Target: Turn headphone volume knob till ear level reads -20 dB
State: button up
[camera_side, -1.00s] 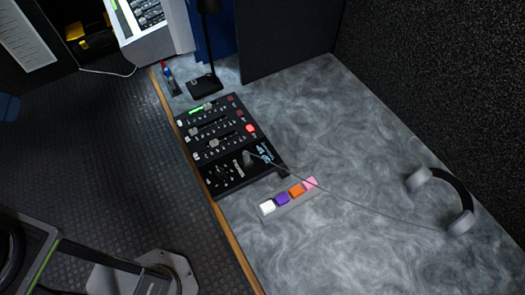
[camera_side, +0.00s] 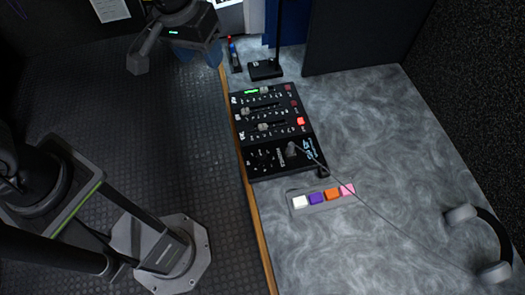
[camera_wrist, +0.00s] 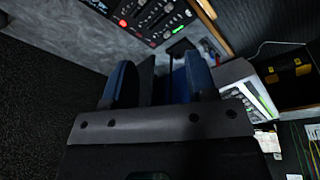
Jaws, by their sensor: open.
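The black mixer panel (camera_side: 275,130) lies on the grey desk in the side view, with faders, a lit green strip (camera_side: 251,92) and a lit red button (camera_side: 300,121). Small knobs sit on its lower part; I cannot tell which is the headphone volume, and no level reading is legible. The grey headphones (camera_side: 483,238) lie at lower right, their cable running to the mixer. My gripper (camera_side: 197,54) is above the floor, left of the desk edge, apart from the mixer. In the wrist view its blue fingers (camera_wrist: 160,80) are apart and empty; part of the mixer (camera_wrist: 150,15) shows beyond them.
A strip of coloured buttons (camera_side: 324,196) lies below the mixer. A black stand base (camera_side: 265,70) with an upright and a small dark item with a red tip (camera_side: 235,58) stand behind it. A dark panel rises at the back. The desk right of the mixer is mostly clear.

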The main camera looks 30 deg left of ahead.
jog(key=w+d+f+g, duration=0.1)
jog(key=w+d+f, duration=0.1)
jog(key=d+f, duration=0.45)
jog(key=n+g, duration=0.1)
send_near(262, 156)
jog(key=shift+y, duration=0.4)
jog(key=f, duration=0.9)
jog(key=shift+d+f, duration=0.2)
jog(key=shift+d, duration=0.15)
jog(key=shift+c, duration=0.2)
jog(key=c, duration=0.9)
